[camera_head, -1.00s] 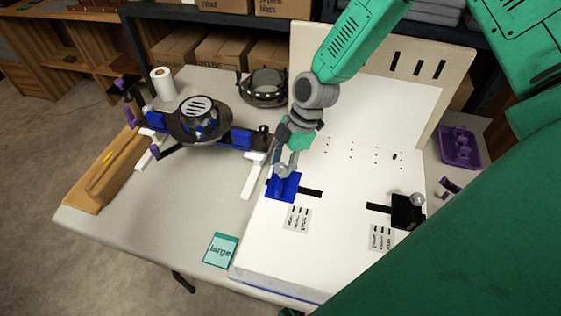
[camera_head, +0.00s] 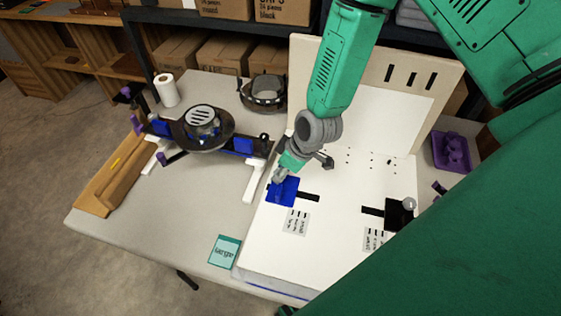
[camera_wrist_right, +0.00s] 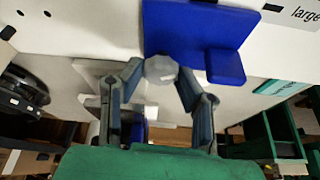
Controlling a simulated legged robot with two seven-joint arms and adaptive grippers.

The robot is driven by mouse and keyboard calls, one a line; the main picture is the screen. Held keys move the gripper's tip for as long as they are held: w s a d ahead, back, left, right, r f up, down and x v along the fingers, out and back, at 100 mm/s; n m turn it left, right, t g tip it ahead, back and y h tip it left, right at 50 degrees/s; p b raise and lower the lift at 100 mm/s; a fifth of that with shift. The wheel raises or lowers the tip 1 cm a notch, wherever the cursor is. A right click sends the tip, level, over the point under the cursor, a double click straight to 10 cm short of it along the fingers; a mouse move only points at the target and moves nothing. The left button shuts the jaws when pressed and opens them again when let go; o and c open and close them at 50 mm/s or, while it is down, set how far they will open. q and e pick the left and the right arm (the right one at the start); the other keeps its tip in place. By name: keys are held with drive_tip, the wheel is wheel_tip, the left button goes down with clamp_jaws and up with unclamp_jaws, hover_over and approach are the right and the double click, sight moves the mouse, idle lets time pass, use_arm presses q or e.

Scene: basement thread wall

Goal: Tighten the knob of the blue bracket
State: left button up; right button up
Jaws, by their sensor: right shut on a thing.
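The blue bracket (camera_head: 284,192) sits at the left side of the white board (camera_head: 300,245), at the end of a black slot. It also shows in the right wrist view (camera_wrist_right: 195,30). Its pale grey faceted knob (camera_wrist_right: 160,69) shows between the fingers there. My right gripper (camera_head: 278,177) is over the bracket, with its fingers shut on the knob; it also shows in the wrist view (camera_wrist_right: 158,75). In the head view the gripper mostly hides the knob. My left gripper is not in view.
A black bracket (camera_head: 400,213) with a pale knob is at the board's right. A fixture with a round dark ring (camera_head: 215,140) stands left of the board. A purple tray (camera_head: 452,152) is at the right.

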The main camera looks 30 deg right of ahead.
drive_tip(key=m+h+p, duration=0.1)
drive_tip(key=m, duration=0.1)
drive_tip(key=m+t, duration=0.1)
drive_tip(key=m, duration=0.2)
drive_tip(key=shift+w+r+h+p, duration=0.1)
drive_tip(key=shift+w+h+p, duration=0.05)
drive_tip(key=shift+h+p, duration=0.25)
idle(0.3)
drive_tip(key=o, duration=0.9)
drive_tip(key=shift+c, duration=0.2)
drive_tip(key=shift+r, duration=0.25)
drive_tip(key=v, duration=1.1)
drive_tip(key=shift+r, duration=0.1)
